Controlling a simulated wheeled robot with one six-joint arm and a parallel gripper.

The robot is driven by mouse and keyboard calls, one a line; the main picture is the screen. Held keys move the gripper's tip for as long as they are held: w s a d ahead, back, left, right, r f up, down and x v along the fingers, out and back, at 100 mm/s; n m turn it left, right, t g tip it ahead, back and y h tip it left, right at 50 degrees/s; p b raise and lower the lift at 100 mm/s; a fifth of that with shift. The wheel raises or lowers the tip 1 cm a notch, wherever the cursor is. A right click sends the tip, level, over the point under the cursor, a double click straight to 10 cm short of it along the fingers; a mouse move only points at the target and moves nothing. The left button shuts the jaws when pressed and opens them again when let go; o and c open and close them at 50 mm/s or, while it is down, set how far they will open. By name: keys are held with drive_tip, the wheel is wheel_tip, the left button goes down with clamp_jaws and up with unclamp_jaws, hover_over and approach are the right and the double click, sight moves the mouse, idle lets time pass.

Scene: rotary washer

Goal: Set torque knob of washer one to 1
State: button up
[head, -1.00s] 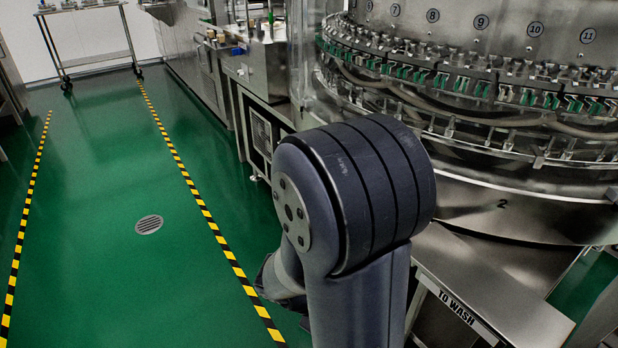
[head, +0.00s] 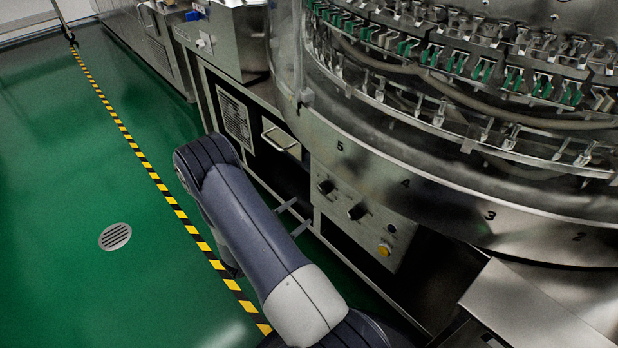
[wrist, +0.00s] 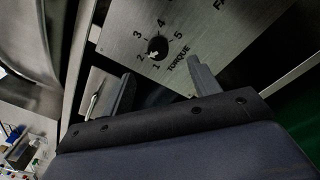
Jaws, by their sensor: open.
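The torque knob (wrist: 159,46) shows in the wrist view as a small dark round knob on a metal panel (wrist: 205,40). Printed numbers from 1 to 5 ring it, with the word TORQUE beside it. A small white mark shows on the knob's lower side, towards the 1 and 2; its exact setting is hard to tell. My gripper (wrist: 164,78) is open and empty, its two fingers on either side below the knob, apart from it. In the head view the washer's control panel (head: 342,225) carries two dark knobs; which is torque is unreadable there. My gripper is hidden in that view.
A yellow button (head: 384,250) sits low on the panel. The round washer (head: 400,180) bulges out above it, and a metal chute (head: 540,310) stands at right. A drawer handle (head: 280,140) juts out left of the panel. The green floor (head: 70,200) is open at left.

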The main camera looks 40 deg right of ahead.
sight(322, 190)
drive_tip(key=w+d, duration=0.1)
drive_tip(key=d, duration=0.2)
drive_tip(key=w+d+b, duration=0.1)
drive_tip(key=d, duration=0.3)
drive_tip(key=w+d+b, duration=0.1)
drive_tip(key=d, duration=0.2)
drive_tip(key=shift+d+f, duration=0.25)
drive_tip(key=shift+d, duration=0.05)
drive_tip(key=shift+c, duration=0.2)
drive_tip(key=c, duration=0.9)
